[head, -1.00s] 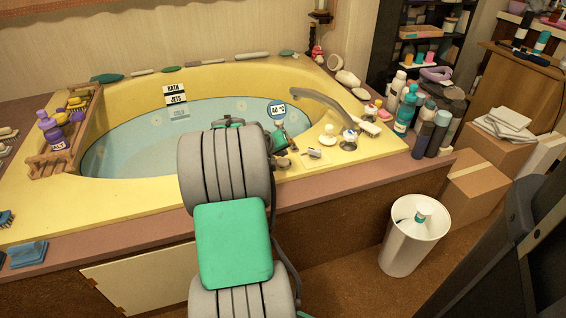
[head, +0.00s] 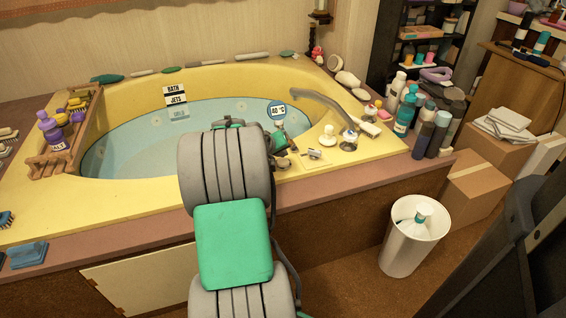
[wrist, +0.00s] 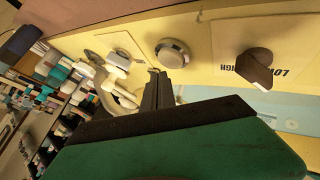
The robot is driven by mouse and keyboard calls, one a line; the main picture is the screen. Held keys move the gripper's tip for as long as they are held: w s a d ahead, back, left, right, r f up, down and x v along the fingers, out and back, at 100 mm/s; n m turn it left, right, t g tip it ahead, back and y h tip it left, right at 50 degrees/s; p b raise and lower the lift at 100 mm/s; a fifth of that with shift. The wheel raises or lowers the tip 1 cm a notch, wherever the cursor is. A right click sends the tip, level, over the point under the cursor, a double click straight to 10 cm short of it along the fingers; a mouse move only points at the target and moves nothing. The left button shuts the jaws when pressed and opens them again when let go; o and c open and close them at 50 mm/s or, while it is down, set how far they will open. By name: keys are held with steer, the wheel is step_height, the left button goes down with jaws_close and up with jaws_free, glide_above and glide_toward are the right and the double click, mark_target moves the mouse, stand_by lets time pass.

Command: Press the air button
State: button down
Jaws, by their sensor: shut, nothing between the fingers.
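In the wrist view a round chrome button (wrist: 172,53) sits on the yellow tub deck, with no readable label on it. My gripper (wrist: 156,73) is shut and empty, its dark fingers reaching toward the deck just below and left of the button in the picture. I cannot tell whether the tips touch anything. Right of the button is a knob (wrist: 254,68) with a label reading LOW and HIGH. In the head view my gripper (head: 281,143) is over the near right part of the tub rim, largely hidden by my arm.
The curved tap (head: 318,103) and its white handle (head: 328,136) stand close to the right of my gripper. Several bottles (head: 405,112) crowd the right corner. A wooden rack (head: 50,166) lies on the left rim. A white bin (head: 405,250) stands on the floor.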

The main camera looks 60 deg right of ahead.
mark_target(282, 163)
steer(key=shift+f, duration=0.1)
stand_by(0.5)
steer(key=shift+f, duration=0.35)
steer(key=shift+f+b, duration=0.4)
steer(key=shift+f, duration=0.1)
stand_by(0.5)
steer(key=shift+r+p, duration=0.75)
steer(key=shift+r, duration=0.2)
steer(key=shift+r, duration=0.1)
step_height(282, 163, up, 6)
steer(key=p, duration=0.4)
steer(key=shift+p, duration=0.35)
